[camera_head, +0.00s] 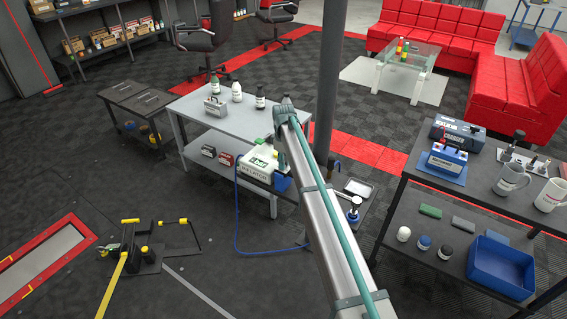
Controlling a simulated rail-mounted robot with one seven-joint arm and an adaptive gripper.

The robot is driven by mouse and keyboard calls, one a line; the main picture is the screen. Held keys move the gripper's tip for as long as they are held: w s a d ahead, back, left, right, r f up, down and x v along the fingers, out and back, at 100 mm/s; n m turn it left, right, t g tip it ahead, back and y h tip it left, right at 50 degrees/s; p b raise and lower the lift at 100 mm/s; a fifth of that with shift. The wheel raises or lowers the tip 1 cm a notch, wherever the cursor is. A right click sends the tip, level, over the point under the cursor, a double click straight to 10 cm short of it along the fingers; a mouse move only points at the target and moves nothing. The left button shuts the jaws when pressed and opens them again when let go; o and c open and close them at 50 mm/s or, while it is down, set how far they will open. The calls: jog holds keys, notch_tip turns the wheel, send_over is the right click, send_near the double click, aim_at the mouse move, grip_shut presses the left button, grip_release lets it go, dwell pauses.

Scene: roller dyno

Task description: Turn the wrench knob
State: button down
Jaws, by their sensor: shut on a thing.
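I cannot pick out a wrench knob for certain. My arm's long silver link crosses the middle from the bottom edge up to a joint beside the grey table. My gripper does not show, and neither does anything it holds.
The workbench also bears two mugs (511,179) and a dark toolbox (458,132); a blue bin (500,265) is on its shelf. A grey table (222,116) holds bottles. A white-green unit (258,165) has a blue hose looping on the floor. A dark post (329,75) stands behind my arm.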

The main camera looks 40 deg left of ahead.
jog(key=m+b, duration=0.1)
jog(key=m, duration=0.7)
jog(key=shift+m+b, duration=0.3)
jog(key=m, duration=0.4)
jog(key=shift+m+b, duration=0.35)
jog(key=shift+m, duration=1.65)
jog(key=c, duration=1.1)
grip_release()
jog(key=shift+o, duration=0.2)
jog(key=shift+r, duration=0.1)
